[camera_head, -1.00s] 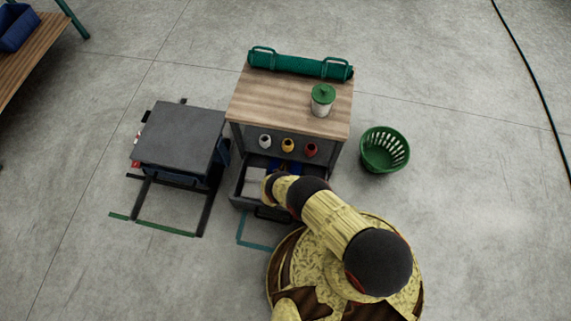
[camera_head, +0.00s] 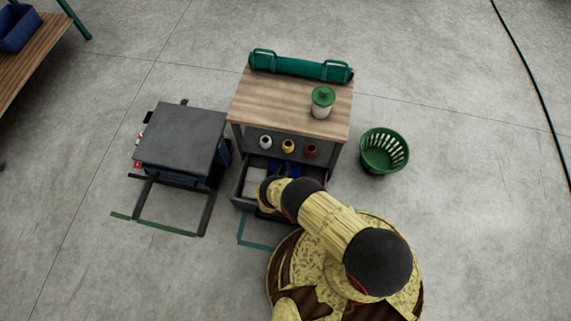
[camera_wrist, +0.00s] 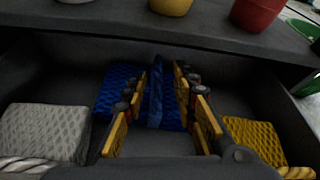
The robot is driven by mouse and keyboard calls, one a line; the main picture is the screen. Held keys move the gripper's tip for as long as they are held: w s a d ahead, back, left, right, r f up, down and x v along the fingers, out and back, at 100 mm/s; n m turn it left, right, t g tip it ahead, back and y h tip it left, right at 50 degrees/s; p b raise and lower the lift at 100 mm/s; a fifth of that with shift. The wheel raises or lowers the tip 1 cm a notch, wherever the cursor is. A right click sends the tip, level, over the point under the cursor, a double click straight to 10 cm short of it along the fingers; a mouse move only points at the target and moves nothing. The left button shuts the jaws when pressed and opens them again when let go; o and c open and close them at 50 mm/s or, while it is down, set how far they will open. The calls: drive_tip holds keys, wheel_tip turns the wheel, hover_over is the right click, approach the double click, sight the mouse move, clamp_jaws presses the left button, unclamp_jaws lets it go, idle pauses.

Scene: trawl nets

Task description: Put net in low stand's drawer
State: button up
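A stand with a wooden top (camera_head: 290,97) has its dark drawer (camera_head: 240,187) pulled out. In the wrist view the drawer (camera_wrist: 35,75) holds a blue net (camera_wrist: 118,88) in the middle, a whitish net (camera_wrist: 45,132) at left and a yellow net (camera_wrist: 255,138) at right. My gripper (camera_wrist: 159,78) is inside the drawer over the blue net. Its yellow fingers are apart, one on each side of an upright blue ridge, with gaps visible. In the head view my arm hides the fingers and part of the drawer; some blue net (camera_head: 279,166) shows behind it.
A lower dark grey stand (camera_head: 182,135) is at left, with a frame and green floor lines in front. A green basket (camera_head: 384,150) stands at right. A lidded jar (camera_head: 322,101) and green roll (camera_head: 300,65) are on the wooden top. Spools (camera_head: 288,146) sit above the drawer.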

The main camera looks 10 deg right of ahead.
drive_tip(key=p+v, duration=0.2)
drive_tip(key=v, duration=0.6)
drive_tip(key=shift+r, duration=0.1)
